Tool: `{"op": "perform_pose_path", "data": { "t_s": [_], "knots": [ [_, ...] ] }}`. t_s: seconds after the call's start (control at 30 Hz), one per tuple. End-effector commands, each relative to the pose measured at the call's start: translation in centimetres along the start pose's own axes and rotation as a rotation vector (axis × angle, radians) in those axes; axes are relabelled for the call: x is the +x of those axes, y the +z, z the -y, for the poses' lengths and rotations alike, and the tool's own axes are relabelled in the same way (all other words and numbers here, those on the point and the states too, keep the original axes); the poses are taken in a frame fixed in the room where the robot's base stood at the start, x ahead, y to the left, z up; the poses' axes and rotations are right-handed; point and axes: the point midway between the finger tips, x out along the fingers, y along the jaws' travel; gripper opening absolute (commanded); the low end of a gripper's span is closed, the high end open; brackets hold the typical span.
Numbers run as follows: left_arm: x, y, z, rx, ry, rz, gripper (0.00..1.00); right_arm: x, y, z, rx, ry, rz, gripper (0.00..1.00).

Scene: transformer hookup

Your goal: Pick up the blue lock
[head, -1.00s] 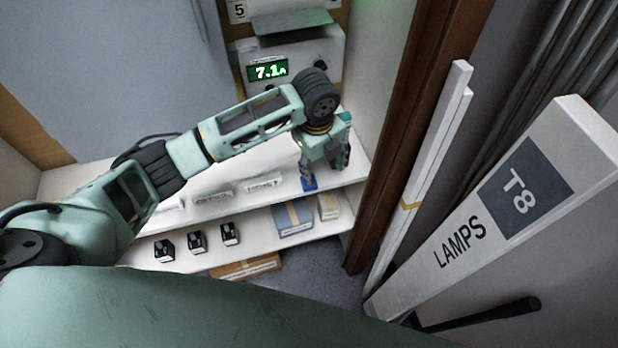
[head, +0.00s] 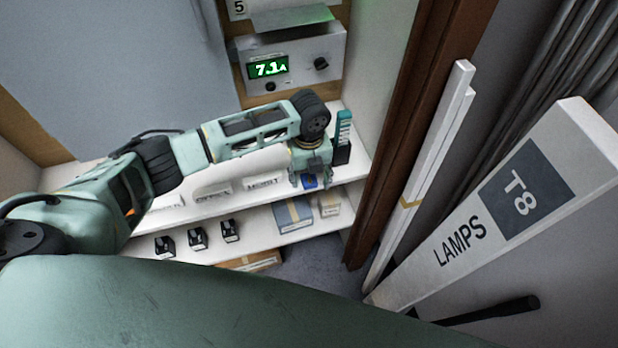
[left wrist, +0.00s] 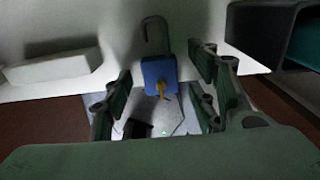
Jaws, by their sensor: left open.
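The blue lock (head: 310,182) lies near the front edge of the upper white shelf in the head view. In the left wrist view the blue lock (left wrist: 159,76) shows a grey shackle at the top and a brass-coloured key in its body. My left gripper (head: 309,184) is over the lock in the head view. In the left wrist view the fingers of my left gripper (left wrist: 163,98) are spread on either side of the lock, with gaps showing. Nothing is held. My right gripper is not in view.
A teal-and-black item (head: 342,140) stands on the upper shelf right of my gripper. White label blocks (head: 264,182) are to its left. Black devices (head: 197,238) and boxes (head: 294,213) sit on the lower shelf. A brown door frame (head: 400,140) is at the right.

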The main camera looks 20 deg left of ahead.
Motion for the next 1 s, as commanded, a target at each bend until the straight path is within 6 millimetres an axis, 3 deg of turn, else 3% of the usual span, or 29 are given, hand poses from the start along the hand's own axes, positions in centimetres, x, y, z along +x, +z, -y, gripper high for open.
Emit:
{"op": "perform_pose_path", "data": {
  "t_s": [0.17, 0.73, 1.0],
  "knots": [
    [0.04, 0.00, 0.02, 0.000, 0.000, 0.000, 0.53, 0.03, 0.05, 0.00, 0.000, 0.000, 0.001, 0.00],
    [-0.02, 0.02, 0.01, 0.000, 0.000, 0.000, 0.04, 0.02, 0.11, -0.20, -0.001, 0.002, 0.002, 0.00],
    [-0.13, 0.05, 0.04, -0.001, -0.001, 0.001, 0.02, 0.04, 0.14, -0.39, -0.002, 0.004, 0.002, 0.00]
  ]
}}
